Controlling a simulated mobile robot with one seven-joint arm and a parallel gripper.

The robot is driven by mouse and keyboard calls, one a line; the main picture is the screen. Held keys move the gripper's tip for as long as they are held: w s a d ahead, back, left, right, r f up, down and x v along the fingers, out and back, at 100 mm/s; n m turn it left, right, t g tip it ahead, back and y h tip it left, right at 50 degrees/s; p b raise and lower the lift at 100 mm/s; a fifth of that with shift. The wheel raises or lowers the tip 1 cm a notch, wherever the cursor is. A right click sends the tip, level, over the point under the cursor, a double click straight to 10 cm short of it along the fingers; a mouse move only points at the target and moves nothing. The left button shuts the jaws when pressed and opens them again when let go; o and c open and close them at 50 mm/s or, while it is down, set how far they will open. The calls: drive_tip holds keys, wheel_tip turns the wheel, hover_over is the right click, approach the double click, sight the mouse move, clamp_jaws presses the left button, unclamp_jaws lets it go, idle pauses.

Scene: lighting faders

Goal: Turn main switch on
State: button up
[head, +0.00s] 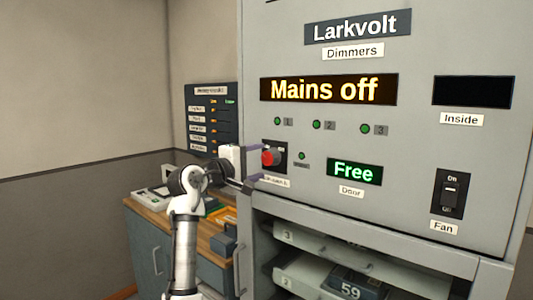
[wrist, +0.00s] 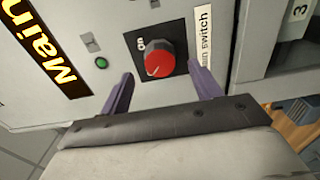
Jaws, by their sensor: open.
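The main switch (head: 270,157) is a red rotary knob on a black plate at the left of the grey Larkvolt dimmer panel. In the wrist view the red knob (wrist: 160,62) shows a pale pointer line, an "On" mark on the plate, and a "Main switch" label (wrist: 204,38) beside it. The display (head: 329,90) reads "Mains off". My gripper (head: 254,167) is open, its two purple fingers apart in front of the panel. In the wrist view the knob lies between and beyond the fingertips of my gripper (wrist: 166,82). I cannot tell whether the fingers touch it.
A fan switch (head: 450,194) and a green "Free" door display (head: 354,172) are on the same panel. Below are open shelves with dimmer units (head: 305,277). A wooden-topped cabinet (head: 160,221) with items stands at the left, under a dark wall board (head: 211,112).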

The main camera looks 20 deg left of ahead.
sight(267, 159)
drive_tip(key=shift+p+x, duration=0.55)
drive_tip(key=shift+x, duration=1.7)
drive_tip(key=c, duration=1)
drive_tip(key=shift+o, duration=0.2)
